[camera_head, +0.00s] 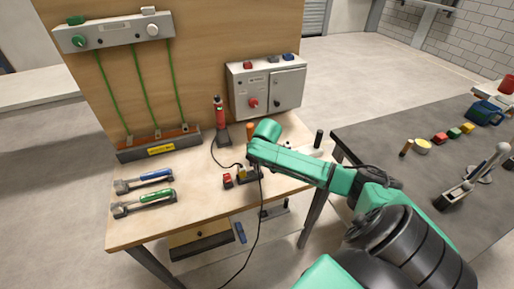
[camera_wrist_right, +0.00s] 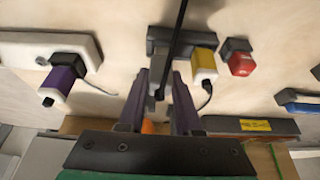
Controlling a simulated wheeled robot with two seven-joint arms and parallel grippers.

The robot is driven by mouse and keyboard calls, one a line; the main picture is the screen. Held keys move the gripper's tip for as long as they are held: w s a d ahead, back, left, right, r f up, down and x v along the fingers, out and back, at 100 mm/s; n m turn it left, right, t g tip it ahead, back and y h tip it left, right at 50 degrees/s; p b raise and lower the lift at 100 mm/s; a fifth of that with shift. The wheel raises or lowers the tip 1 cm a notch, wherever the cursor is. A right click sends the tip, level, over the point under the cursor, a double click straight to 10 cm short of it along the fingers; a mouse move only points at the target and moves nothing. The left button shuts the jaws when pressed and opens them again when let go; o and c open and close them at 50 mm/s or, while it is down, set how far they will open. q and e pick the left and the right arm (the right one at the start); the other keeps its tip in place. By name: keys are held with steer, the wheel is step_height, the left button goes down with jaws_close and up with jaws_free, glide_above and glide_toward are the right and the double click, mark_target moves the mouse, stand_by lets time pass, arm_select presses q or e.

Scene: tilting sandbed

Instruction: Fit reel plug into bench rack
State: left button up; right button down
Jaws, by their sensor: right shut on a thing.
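The bench rack is a dark block (camera_wrist_right: 160,36) on the bench top, with a yellow plug (camera_wrist_right: 203,64) at its right side in the right wrist view. In the head view its yellow part (camera_head: 240,171) shows beside my right gripper (camera_head: 254,171). My right gripper (camera_wrist_right: 160,92) is shut on the reel plug, a small dark piece mostly hidden between the fingers. A black cable (camera_wrist_right: 177,35) runs past the rack in the wrist view. In the head view the cable (camera_head: 261,212) hangs over the bench's front edge. Whether plug and rack touch is unclear. My left gripper is not in view.
A red block (camera_wrist_right: 238,57) sits beside the rack. A pale strip (camera_wrist_right: 30,45) with a purple plug (camera_wrist_right: 58,86) lies left in the wrist view. A red tool (camera_head: 219,115) stands behind. Two hand tools (camera_head: 143,203) lie left; the bench middle (camera_head: 190,180) is clear.

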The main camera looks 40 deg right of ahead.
steer(key=shift+s+f, duration=0.1)
steer(key=shift+f, duration=1.2)
stand_by(0.7)
steer(key=c, duration=0.5)
jaws_free()
steer(key=shift+o, duration=0.3)
steer(key=o, duration=0.4)
step_height(320, 180, up, 6)
steer(key=p, duration=0.6)
steer(key=shift+f, duration=0.1)
steer(key=shift+r+p, duration=0.55)
steer(key=shift+r, duration=0.6)
